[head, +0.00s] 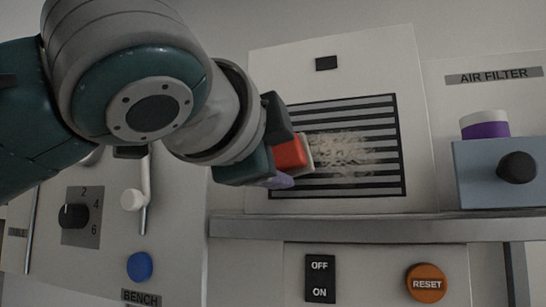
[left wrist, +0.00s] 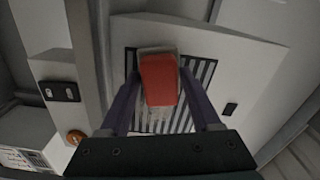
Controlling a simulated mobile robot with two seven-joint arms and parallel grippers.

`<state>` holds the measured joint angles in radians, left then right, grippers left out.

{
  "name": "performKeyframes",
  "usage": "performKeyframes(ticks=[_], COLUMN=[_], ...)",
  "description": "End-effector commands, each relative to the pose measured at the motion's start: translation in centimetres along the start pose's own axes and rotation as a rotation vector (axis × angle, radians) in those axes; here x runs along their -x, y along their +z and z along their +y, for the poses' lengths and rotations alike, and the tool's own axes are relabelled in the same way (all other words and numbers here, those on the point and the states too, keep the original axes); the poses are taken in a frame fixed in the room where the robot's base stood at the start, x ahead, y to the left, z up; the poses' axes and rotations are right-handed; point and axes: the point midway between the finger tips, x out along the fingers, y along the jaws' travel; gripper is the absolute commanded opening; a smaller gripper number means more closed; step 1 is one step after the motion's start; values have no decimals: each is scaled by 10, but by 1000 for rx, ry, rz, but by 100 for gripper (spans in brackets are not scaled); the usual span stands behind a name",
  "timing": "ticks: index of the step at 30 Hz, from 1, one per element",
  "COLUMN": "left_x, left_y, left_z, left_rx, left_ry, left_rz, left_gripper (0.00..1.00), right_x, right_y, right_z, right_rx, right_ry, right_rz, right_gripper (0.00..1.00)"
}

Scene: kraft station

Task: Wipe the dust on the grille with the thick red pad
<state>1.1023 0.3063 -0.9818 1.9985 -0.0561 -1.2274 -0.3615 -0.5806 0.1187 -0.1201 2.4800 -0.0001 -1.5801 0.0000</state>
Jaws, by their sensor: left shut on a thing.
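My left gripper (head: 277,148) is shut on the thick red pad (head: 290,152), which has a pale layer on its far side. In the left wrist view the red pad (left wrist: 159,80) sits between the two purple fingers. The striped grille (head: 385,150) is a black frame with dark and light bars on a pale panel. A patch of beige dust (head: 342,152) covers its middle. The pad is at the left edge of the dust; I cannot tell whether it touches the grille. The gripper hides part of the grille's left side. My right gripper is not in view.
A grey ledge (head: 350,229) runs below the grille panel. Under it are an OFF/ON switch (head: 320,279) and an orange RESET button (head: 427,283). A blue-grey box with a black knob (head: 517,168) and a purple-white cylinder (head: 485,125) stand right. A dial (head: 74,215) and blue button (head: 141,267) are left.

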Motion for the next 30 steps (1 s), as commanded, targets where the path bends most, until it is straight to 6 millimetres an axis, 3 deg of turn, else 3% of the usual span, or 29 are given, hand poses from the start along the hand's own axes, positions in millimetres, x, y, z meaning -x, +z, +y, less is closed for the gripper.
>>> performKeyframes(ticks=[17, 30], left_x=[-9, -7], left_y=[-2, -38], left_z=[0, 9], left_rx=[0, 0], left_ry=[-1, 0], left_rz=[1, 2], left_gripper=[20, 20], right_x=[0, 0], right_y=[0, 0], right_z=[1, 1], right_rx=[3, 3], right_ry=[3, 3], right_rz=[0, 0], right_gripper=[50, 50])
